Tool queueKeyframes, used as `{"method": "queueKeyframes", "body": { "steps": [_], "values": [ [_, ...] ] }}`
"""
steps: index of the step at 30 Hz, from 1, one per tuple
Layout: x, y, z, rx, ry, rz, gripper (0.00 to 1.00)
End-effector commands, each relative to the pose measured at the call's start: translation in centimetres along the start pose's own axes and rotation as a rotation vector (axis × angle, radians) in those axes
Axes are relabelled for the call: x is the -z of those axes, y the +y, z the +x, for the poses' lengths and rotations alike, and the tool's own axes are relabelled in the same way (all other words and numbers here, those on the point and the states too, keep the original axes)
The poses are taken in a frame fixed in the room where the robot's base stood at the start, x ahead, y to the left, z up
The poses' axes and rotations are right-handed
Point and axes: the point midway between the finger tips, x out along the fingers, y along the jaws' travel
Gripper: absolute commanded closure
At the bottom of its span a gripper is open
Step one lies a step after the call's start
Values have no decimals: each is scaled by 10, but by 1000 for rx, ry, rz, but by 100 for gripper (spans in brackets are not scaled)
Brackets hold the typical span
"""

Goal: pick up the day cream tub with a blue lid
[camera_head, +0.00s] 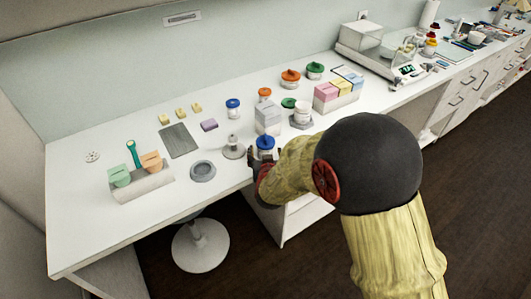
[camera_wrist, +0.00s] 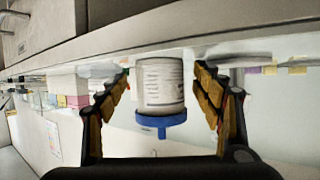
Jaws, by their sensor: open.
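A white tub with a blue lid (camera_head: 265,142) stands near the front edge of the counter in the head view. In the wrist view, which looks upside down, the white labelled tub (camera_wrist: 160,85) shows with its blue lid (camera_wrist: 160,122) lowermost. My gripper (camera_head: 262,163) is at this tub, its fingers partly hidden by my arm. My gripper (camera_wrist: 162,78) is open, with one finger on each side of the tub and gaps showing between. A second blue-lidded tub (camera_head: 233,108) stands farther back. I cannot read either label.
A grey pedestal (camera_head: 232,149) stands just left of the nearer tub. A grey block of boxes (camera_head: 268,120) and a tub on a grey base (camera_head: 301,118) stand behind it. The counter's front left (camera_head: 110,235) is clear.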

Motion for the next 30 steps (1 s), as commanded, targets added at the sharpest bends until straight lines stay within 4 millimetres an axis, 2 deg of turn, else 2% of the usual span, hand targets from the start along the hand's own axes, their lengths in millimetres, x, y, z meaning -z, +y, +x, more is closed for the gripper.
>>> {"method": "queueKeyframes", "body": {
  "steps": [4,30],
  "values": [
    [1,0,-1,0,0,0,34],
    [0,0,-1,0,0,0,83]
  ]
}}
